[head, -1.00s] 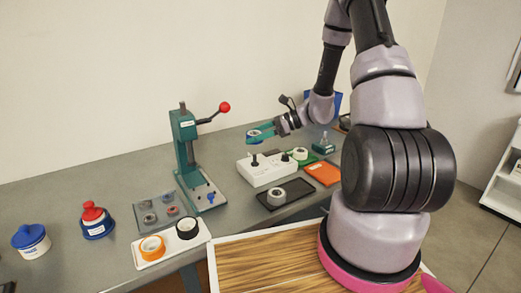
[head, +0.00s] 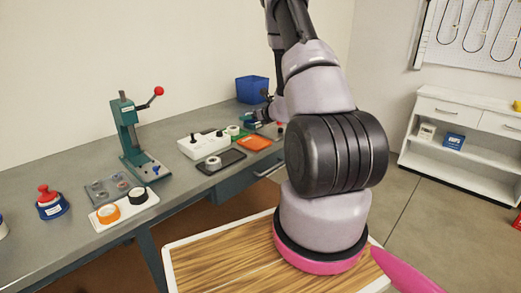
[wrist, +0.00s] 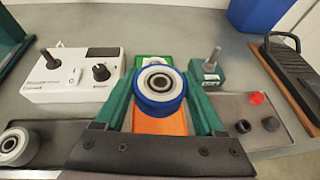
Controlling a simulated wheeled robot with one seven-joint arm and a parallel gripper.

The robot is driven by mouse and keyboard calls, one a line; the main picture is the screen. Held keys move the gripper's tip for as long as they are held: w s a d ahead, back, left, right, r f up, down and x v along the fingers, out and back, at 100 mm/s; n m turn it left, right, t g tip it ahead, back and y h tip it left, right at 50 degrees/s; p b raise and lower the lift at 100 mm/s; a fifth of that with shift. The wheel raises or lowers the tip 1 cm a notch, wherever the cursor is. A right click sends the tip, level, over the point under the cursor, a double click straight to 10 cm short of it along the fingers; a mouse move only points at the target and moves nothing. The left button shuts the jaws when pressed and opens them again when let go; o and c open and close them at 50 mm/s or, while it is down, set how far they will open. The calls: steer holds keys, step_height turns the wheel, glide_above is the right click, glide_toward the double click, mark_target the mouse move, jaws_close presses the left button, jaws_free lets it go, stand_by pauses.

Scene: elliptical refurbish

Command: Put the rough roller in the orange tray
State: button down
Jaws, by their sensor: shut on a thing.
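My gripper (wrist: 160,84) has green fingers shut on a roller (wrist: 160,82) with a blue rim and a pale ringed face around a dark centre. Its surface roughness cannot be told. The orange tray (wrist: 158,122) shows just below the held roller in the wrist view, partly hidden by it and my gripper. The roller appears above the tray; its height is unclear. In the head view the flat orange tray (head: 254,143) lies on the grey bench, and my gripper (head: 250,121) is small beside my arm, its roller hard to make out.
A pale roller (head: 213,162) lies on a black tray (head: 233,157). A white control box (wrist: 75,78), a teal block with a metal post (wrist: 210,70) and a plate with a red knob (wrist: 257,98) crowd around.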

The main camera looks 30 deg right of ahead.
glide_above(254, 143)
step_height(254, 143, down, 5)
steer(key=shift+w+d+f, duration=0.1)
steer(key=shift+f, duration=2.45)
steer(key=shift+f, duration=0.15)
steer(key=shift+c, duration=1.4)
jaws_free()
